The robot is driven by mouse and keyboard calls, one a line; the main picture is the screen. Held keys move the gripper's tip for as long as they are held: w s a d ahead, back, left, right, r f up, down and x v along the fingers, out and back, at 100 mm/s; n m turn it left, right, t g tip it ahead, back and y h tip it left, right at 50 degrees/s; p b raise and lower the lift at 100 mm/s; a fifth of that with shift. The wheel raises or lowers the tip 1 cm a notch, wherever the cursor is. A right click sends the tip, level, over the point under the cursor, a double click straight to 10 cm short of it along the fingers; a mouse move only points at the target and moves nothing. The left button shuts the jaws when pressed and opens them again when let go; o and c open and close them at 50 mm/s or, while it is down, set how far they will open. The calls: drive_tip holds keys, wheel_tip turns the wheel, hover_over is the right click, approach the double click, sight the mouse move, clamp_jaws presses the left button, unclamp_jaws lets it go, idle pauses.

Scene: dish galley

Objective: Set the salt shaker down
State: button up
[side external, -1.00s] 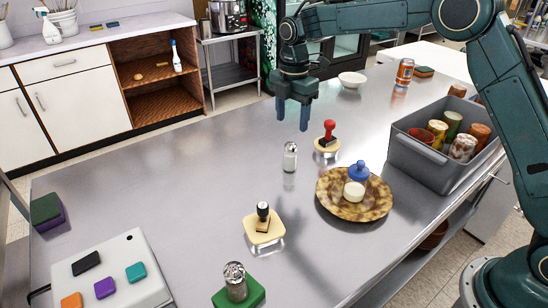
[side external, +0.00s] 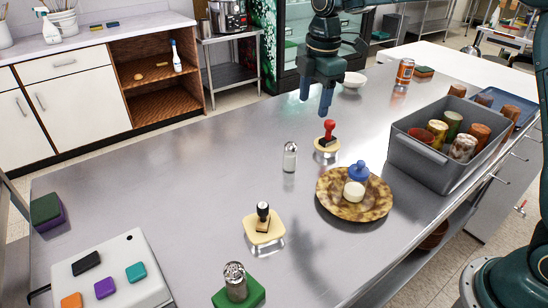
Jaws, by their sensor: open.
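A salt shaker with a clear body and metal cap (side external: 290,157) stands upright on the steel counter (side external: 180,180), left of the red-handled stamp. A second, larger shaker with a perforated metal top (side external: 235,281) stands upright on a green block (side external: 254,292) at the front. Which of the two is the task's salt shaker I cannot tell. My gripper (side external: 315,98) is open and empty, pointing down above the counter, behind the red-handled stamp and apart from both shakers.
A red-handled stamp (side external: 328,132), a black-handled stamp (side external: 263,212) and a patterned plate (side external: 333,204) bearing a blue-topped item stand mid-counter. A grey bin (side external: 421,157) of several cylinders is at right. A white bowl (side external: 355,79) and can (side external: 405,71) are behind. The left-middle counter is clear.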

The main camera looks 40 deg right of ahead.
drive_tip(key=s+d+r+m+t, duration=0.15)
drive_tip(key=s+r+m, duration=0.25)
drive_tip(key=s, duration=0.4)
drive_tip(key=s+d+r+m+t, duration=0.15)
drive_tip(key=s+r+m, duration=0.25)
drive_tip(key=s, duration=0.4)
drive_tip(key=s+d+f+m, duration=0.1)
drive_tip(key=s+m, duration=0.3)
drive_tip(key=s, duration=0.4)
drive_tip(key=s+d+f+m+t, duration=0.1)
drive_tip(key=s+f+m, duration=0.2)
drive_tip(key=s, duration=0.5)
drive_tip(key=shift+m+t, duration=0.3)
drive_tip(key=shift+m, duration=0.5)
drive_tip(key=shift+w+d+f, duration=0.1)
